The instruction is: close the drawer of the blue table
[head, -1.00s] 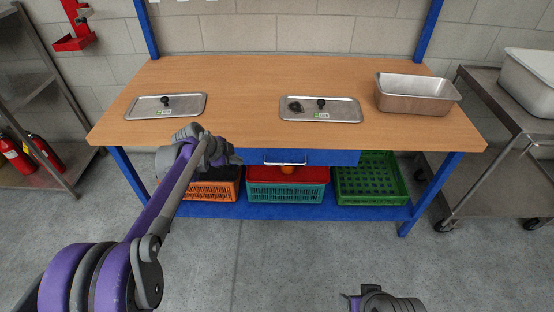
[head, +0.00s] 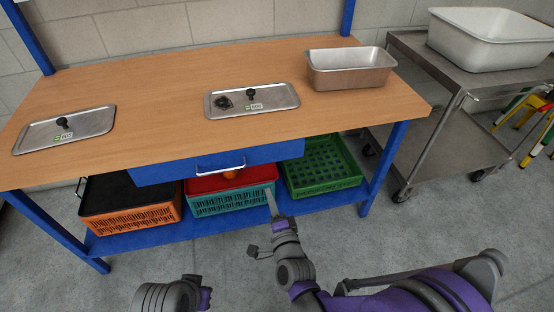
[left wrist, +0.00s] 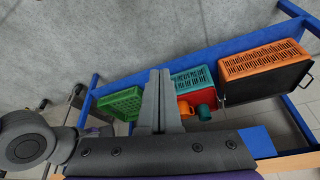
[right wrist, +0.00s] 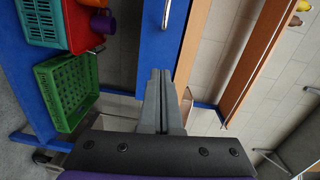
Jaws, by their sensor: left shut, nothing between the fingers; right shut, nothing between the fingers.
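The blue table has a wooden top (head: 150,90) and blue legs. Its blue drawer (head: 160,173) shows just under the front edge of the top, with a metal bar handle (head: 221,168). I cannot tell how far its front stands out. The drawer front (right wrist: 152,60) and handle (right wrist: 167,12) also show in the right wrist view. My right gripper (head: 270,192) is shut and empty, low in front of the table, right of the handle in the picture. My left gripper (head: 206,297) is low at the bottom of the head view; its shut, empty fingers (left wrist: 159,75) show in the left wrist view.
Orange (head: 130,219), teal (head: 232,202) and green (head: 322,168) crates stand on the blue lower shelf. Two metal lids (head: 85,123) (head: 278,97) and a metal pan (head: 350,76) lie on top. A steel cart (head: 430,110) stands at right. Grey floor is open in front.

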